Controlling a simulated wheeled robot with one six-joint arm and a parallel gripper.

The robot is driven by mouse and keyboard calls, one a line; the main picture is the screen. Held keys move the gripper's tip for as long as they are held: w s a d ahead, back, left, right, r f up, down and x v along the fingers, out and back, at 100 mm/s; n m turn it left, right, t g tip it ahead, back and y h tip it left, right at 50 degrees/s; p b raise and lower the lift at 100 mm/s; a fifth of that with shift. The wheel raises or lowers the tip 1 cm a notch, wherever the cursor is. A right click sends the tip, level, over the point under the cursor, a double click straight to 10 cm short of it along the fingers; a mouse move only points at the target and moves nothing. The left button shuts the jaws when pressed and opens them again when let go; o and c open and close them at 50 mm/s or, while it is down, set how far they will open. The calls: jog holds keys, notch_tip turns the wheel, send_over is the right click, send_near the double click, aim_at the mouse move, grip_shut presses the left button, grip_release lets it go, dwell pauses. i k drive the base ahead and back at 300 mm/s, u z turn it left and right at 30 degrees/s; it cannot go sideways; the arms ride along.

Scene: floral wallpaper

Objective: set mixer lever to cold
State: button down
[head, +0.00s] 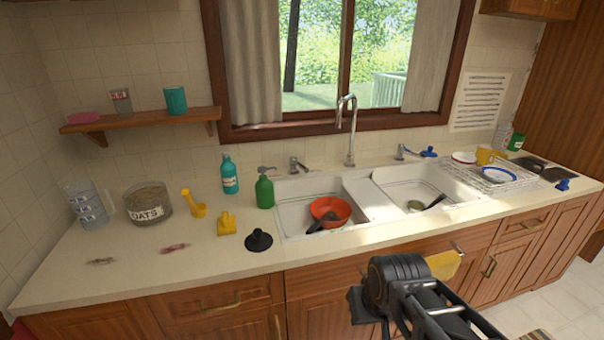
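A tall chrome tap spout (350,130) rises behind the double sink, below the window. A small chrome lever fitting (296,165) stands to its left and another fitting (402,152) to its right, partly beside a blue item. I cannot tell which is the mixer lever or where its cold side is; no hot or cold marks are readable. My dark arm is low at the front right, in front of the cabinets and well apart from the tap. Its fingertips cannot be made out, so whether my gripper is open or shut is unclear.
The white sink (370,200) holds a red-orange bowl (330,210) on the left. A black plunger (258,240), green soap bottle (265,190) and teal bottle (230,175) stand left of it. A dish rack (498,178) is on the right. Yellow cloth (445,264) shows behind my arm.

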aim_at(293, 160)
jog(key=z, duration=0.6)
jog(key=i, duration=0.4)
jog(key=u, duration=0.7)
jog(key=i, duration=0.65)
jog(key=u, duration=0.25)
